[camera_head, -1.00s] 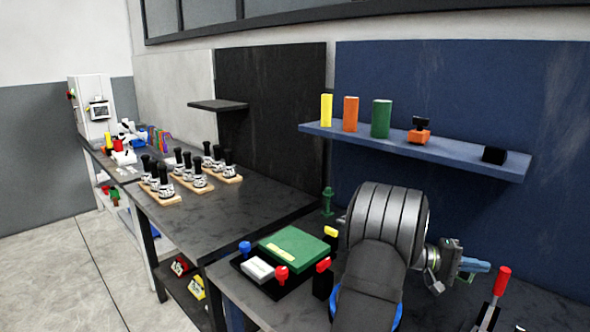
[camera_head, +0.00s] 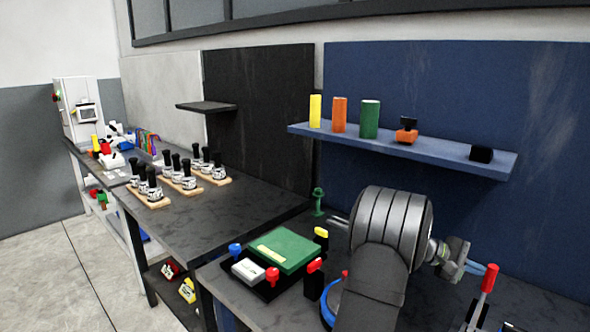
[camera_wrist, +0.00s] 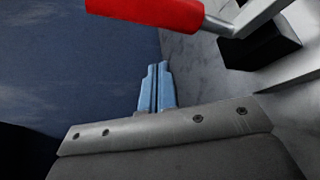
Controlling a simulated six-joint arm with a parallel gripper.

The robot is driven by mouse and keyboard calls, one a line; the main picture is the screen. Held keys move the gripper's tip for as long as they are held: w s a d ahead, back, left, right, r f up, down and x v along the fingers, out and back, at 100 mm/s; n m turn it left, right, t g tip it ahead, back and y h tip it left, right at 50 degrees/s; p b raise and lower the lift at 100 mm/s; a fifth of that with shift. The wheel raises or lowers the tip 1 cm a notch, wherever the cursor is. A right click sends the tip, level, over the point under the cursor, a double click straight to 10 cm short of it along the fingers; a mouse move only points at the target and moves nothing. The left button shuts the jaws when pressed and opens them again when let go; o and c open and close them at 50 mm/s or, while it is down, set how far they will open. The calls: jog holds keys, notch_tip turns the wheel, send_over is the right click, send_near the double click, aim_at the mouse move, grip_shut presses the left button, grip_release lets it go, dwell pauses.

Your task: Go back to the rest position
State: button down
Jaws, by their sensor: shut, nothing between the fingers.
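My gripper (camera_head: 482,268) is at the right in the head view, over the near bench beside the red-handled lever (camera_head: 489,279). Its two blue fingers are together with nothing between them, as the wrist view (camera_wrist: 156,86) shows. The fingertips look close to the red handle in the head view, but I cannot tell the gap in depth. The red handle also shows across the top of the wrist view (camera_wrist: 150,11), apart from the fingertips. My arm covers part of the bench.
A green block (camera_head: 286,249) on a dark base, with red and blue knobs around it, is left of my arm. A blue shelf (camera_head: 400,147) holds yellow, orange and green pieces above. A black table (camera_head: 225,215) with several black-handled tools is further left.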

jog(key=shift+w+d+f, duration=0.1)
jog(key=shift+f, duration=0.05)
dwell(0.5)
jog(key=w+a+r+m+h, duration=0.25)
jog(key=a+m, duration=0.25)
jog(key=a, duration=0.6)
jog(key=s+r+x, duration=0.1)
jog(key=x, duration=0.9)
jog(key=w+d+f+n+y, duration=0.3)
jog(key=w+f+n+y, duration=0.1)
jog(key=f+n, duration=0.2)
jog(key=shift+w+f+n+g, duration=0.2)
jog(key=shift+f+n+g, duration=0.1)
jog(key=shift+f+n, duration=0.1)
dwell(0.5)
